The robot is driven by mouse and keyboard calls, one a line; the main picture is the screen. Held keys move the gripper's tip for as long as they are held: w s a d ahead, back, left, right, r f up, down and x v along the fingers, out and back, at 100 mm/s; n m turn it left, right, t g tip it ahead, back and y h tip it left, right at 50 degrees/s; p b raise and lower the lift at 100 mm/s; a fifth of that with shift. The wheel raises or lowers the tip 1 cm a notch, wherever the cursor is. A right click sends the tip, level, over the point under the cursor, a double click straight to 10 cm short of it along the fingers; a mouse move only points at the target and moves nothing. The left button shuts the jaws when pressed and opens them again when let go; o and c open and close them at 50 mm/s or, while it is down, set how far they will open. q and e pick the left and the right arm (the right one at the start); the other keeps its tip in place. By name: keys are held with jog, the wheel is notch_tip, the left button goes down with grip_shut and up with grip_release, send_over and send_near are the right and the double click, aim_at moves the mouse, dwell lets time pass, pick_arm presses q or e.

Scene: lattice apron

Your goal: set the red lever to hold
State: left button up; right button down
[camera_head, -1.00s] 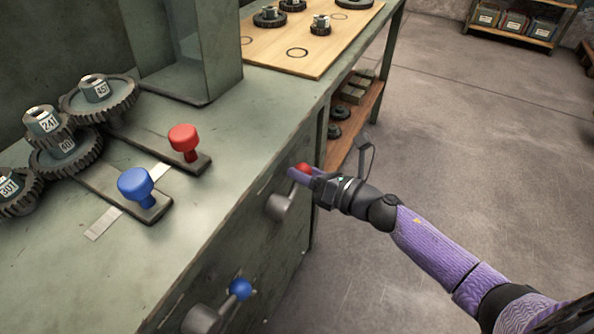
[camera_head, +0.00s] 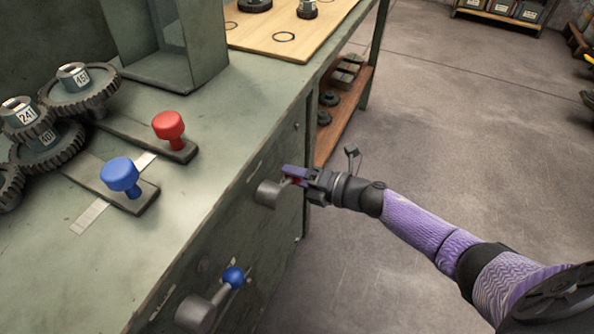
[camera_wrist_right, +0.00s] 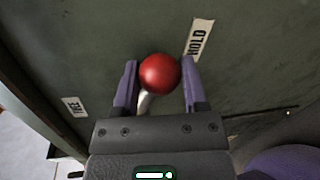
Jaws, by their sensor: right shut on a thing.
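The red lever has a grey hub (camera_head: 267,193) on the front face of the green cabinet. Its red ball knob (camera_wrist_right: 160,73) sits between the two fingers of my right gripper (camera_wrist_right: 158,88), which is shut on it. In the head view my right gripper (camera_head: 293,178) hides most of the knob. A HOLD label (camera_wrist_right: 199,38) is above and right of the knob in the wrist view, close to it. A FREE label (camera_wrist_right: 74,107) is farther off at lower left. My left gripper is out of view.
A blue-knobbed lever (camera_head: 233,277) is lower on the same cabinet face. Red (camera_head: 168,127) and blue (camera_head: 120,176) knobs on sliding bars and several gears (camera_head: 80,90) are on the cabinet top. Floor to the right is open.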

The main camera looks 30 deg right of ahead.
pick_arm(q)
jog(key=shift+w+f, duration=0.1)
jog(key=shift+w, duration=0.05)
pick_arm(e)
jog(key=shift+f+m, duration=0.15)
jog(key=shift+m, duration=0.15)
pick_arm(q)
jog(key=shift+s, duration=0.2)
pick_arm(e)
jog(key=shift+s, duration=0.1)
jog(key=shift+c, duration=0.7)
grip_release()
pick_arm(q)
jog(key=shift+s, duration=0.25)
pick_arm(e)
jog(key=shift+s+d, duration=0.1)
jog(key=shift+s, duration=0.1)
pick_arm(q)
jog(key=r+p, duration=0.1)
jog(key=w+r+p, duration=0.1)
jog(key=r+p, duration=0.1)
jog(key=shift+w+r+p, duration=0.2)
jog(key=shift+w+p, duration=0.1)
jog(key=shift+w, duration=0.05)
pick_arm(e)
jog(key=v, duration=0.9)
